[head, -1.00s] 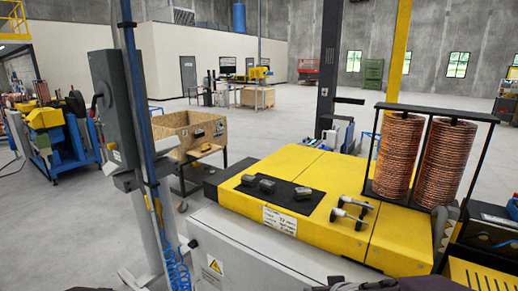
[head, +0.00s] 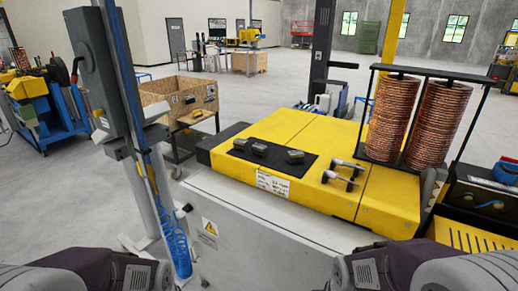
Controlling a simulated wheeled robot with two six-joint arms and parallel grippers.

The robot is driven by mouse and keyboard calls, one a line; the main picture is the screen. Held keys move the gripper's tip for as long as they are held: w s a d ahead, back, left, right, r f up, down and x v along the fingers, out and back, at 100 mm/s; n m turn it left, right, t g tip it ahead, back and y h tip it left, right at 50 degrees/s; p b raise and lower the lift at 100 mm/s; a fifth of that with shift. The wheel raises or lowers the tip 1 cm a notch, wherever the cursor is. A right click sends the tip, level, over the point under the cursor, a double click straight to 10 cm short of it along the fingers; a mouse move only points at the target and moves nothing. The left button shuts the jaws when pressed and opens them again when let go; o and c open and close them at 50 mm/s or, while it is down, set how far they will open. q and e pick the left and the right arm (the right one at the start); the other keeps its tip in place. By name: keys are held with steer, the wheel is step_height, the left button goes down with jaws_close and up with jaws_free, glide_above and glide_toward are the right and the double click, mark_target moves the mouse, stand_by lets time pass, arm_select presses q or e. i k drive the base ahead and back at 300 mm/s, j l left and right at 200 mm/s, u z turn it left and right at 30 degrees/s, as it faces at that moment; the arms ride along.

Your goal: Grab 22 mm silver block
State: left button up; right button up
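Several small silver-grey blocks lie on a black mat (head: 272,169) on top of the yellow machine. One block (head: 240,144) is at the left, one (head: 259,149) in the middle, and one (head: 295,156) at the right. Any size marks on them are too small to read, so I cannot tell which is 22 mm. Parts of both my arms show at the bottom edge, well short of the blocks. Neither of my grippers is in view.
Copper coils (head: 436,125) stand behind at the right. A grey post with a box (head: 95,65) rises at the left. A wooden crate (head: 165,88) sits behind.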

mark_target(260, 150)
steer(key=i+j+z, duration=0.3)
steer(key=j+z, duration=0.15)
steer(key=j, duration=0.2)
steer(key=i+j+z, duration=0.15)
steer(key=j+z, duration=0.25)
steer(key=j, duration=0.35)
steer(key=i+j+z, duration=0.1)
steer(key=j+z, duration=0.35)
steer(key=j, duration=0.3)
steer(key=k+j+z, duration=0.1)
steer(key=j+z, duration=0.3)
steer(key=j, duration=0.4)
